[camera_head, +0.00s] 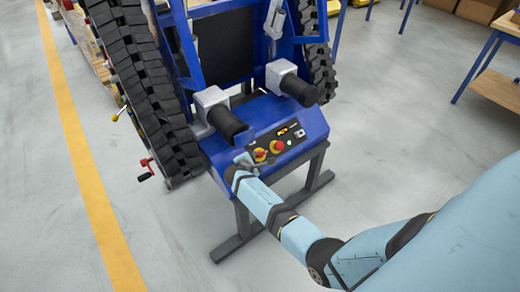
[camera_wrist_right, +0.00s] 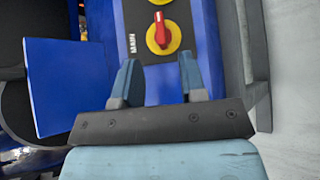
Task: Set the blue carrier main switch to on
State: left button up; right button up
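The blue carrier (camera_head: 290,118) stands on a grey stand, its blue control panel facing me. The main switch (camera_head: 260,154) is a red handle on a yellow disc at the panel's left part. In the right wrist view the main switch (camera_wrist_right: 163,34) lies beside the word MAIN, its red handle pointing up and down the picture. My right gripper (camera_head: 243,160) is just short of the switch. In the wrist view the right gripper (camera_wrist_right: 158,68) is open and empty, its two fingers apart below the disc, not around the handle. My left gripper is not in view.
A red button on yellow (camera_head: 277,146) sits right of the switch. Two black cylinders (camera_head: 228,122) (camera_head: 299,90) jut out above the panel. Black tracks (camera_head: 150,90) flank the carrier. Floor in front is clear.

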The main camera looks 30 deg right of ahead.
jog(key=shift+p+v, duration=0.85)
jog(key=shift+v, duration=1)
